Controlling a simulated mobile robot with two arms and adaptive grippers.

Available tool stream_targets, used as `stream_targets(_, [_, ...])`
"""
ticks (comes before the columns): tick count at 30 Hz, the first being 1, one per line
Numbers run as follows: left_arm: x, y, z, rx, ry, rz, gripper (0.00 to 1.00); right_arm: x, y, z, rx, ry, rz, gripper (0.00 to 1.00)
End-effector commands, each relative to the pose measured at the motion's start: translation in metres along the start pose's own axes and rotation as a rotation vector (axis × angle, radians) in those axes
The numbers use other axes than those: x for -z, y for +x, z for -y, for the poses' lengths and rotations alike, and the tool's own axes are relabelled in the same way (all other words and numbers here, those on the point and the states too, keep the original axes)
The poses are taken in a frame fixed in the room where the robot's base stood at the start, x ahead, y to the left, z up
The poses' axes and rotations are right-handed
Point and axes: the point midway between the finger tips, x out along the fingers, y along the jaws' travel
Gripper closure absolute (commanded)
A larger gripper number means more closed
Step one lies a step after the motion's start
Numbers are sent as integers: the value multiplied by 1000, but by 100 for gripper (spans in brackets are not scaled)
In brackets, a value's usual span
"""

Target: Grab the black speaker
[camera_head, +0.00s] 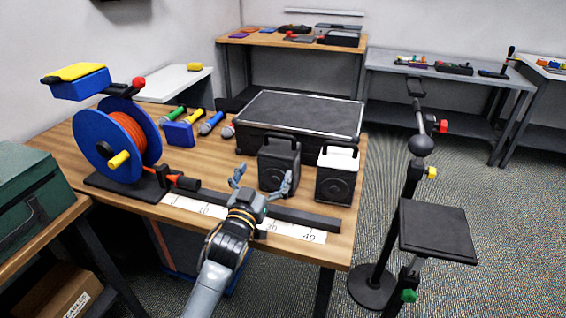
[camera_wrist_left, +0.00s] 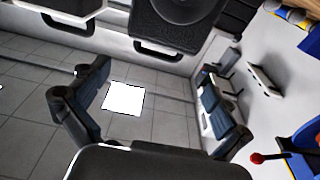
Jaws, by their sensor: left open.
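The black speaker (camera_head: 279,163) stands upright on the wooden table, with a handle on top and a round cone on its front. A white speaker (camera_head: 351,160) with a dark front stands just right of it. My left gripper (camera_head: 264,178) is open and empty in front of the black speaker, its fingers spread and overlapping the speaker's lower left edge in the head view. In the left wrist view, the black speaker (camera_wrist_left: 178,14) is at the top, beyond the open fingers (camera_wrist_left: 155,80), and cut off by the frame. My right gripper is not in view.
A large black case (camera_head: 300,115) lies behind the speakers. A blue cable reel (camera_head: 92,150) stands at the table's left. A dark bar (camera_head: 300,217) and a ruler strip (camera_head: 290,231) lie along the front edge. A black stand (camera_head: 437,230) is right of the table.

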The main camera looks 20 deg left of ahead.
Motion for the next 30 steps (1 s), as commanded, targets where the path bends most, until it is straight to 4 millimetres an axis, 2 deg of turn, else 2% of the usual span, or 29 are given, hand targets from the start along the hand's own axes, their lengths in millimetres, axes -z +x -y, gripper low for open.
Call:
stream_targets(3, [2, 25, 0, 0, 1, -2, 0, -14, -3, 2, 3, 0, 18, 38])
stream_targets(9, [1, 58, 0, 0, 1, -1, 0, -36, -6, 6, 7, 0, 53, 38])
stream_targets(17, [1, 75, 0, 0, 0, -1, 0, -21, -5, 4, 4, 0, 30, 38])
stream_targets(20, [1, 89, 0, 0, 0, -1, 0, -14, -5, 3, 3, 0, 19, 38])
stream_targets(24, [1, 109, 0, 0, 1, 0, 0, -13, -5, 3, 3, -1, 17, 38])
stream_targets(30, [0, 123, 0, -1, 0, 0, 0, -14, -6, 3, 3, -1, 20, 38])
